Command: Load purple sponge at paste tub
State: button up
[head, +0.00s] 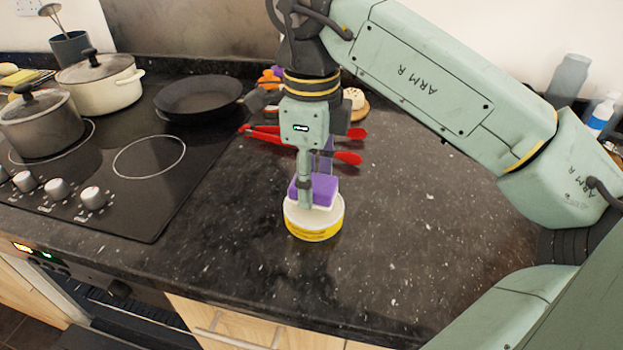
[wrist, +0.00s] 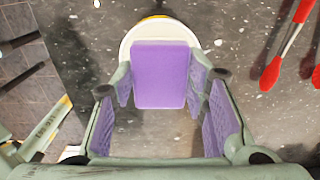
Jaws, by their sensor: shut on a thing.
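The purple sponge (head: 320,187) has a pale underside and is between the fingers of my gripper (head: 307,194). In the wrist view my two fingertips (wrist: 161,82) close on the sponge (wrist: 160,70) from left and right. The paste tub (head: 314,230) is a low round tub with a white top and a yellow band, standing on the dark counter. The sponge is directly over the tub's top; I cannot tell whether it touches or hovers slightly. In the wrist view the tub's pale rim (wrist: 129,42) shows around the sponge.
Red-tipped tongs (head: 347,157) lie behind the tub. A black frying pan (head: 199,96) and two lidded pots, one cream (head: 101,84) and one grey (head: 41,125), are on the hob at left. A bottle (head: 601,115) stands far right. The counter right of the tub is clear.

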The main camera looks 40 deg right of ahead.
jog(key=shift+r+p, duration=1.5)
jog(key=shift+r, duration=1.05)
jog(key=shift+s+f, duration=0.1)
